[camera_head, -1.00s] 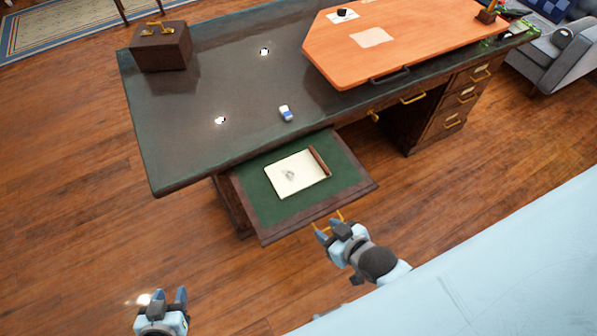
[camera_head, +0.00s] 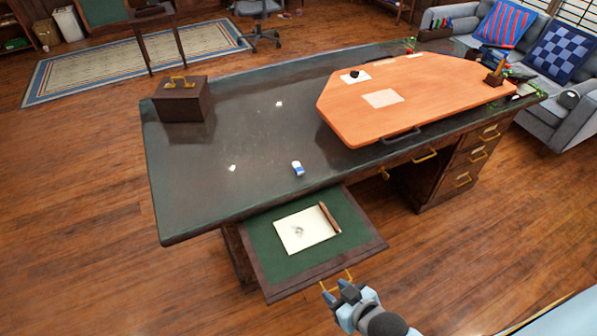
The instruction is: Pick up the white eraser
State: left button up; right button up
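The white eraser (camera_head: 297,168), a small white block with a blue band, lies on the dark desk top (camera_head: 215,190), near its front edge above the pulled-out drawer. My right gripper (camera_head: 337,289) is low in the picture, at the drawer's gold handle (camera_head: 345,276), well in front of and below the eraser. Its fingers look apart, with nothing seen held between them; whether they touch the handle is unclear. My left gripper is out of view.
The open drawer (camera_head: 275,278) has a green lining and holds a paper sheet (camera_head: 306,230) and a brown bar (camera_head: 329,217). An orange board (camera_head: 420,105) covers the desk's right part. A dark wooden box (camera_head: 182,103) stands at the back left. Wood floor is clear left of the desk.

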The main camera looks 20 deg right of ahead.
aim_at(298, 170)
jog(key=z, duration=1)
jog(key=j+z, duration=0.1)
jog(key=z, duration=0.3)
jog(key=i+j+z, duration=0.1)
jog(key=z, duration=0.3)
jog(key=j+z, duration=0.2)
jog(key=z, duration=0.2)
jog(key=j, duration=1.3)
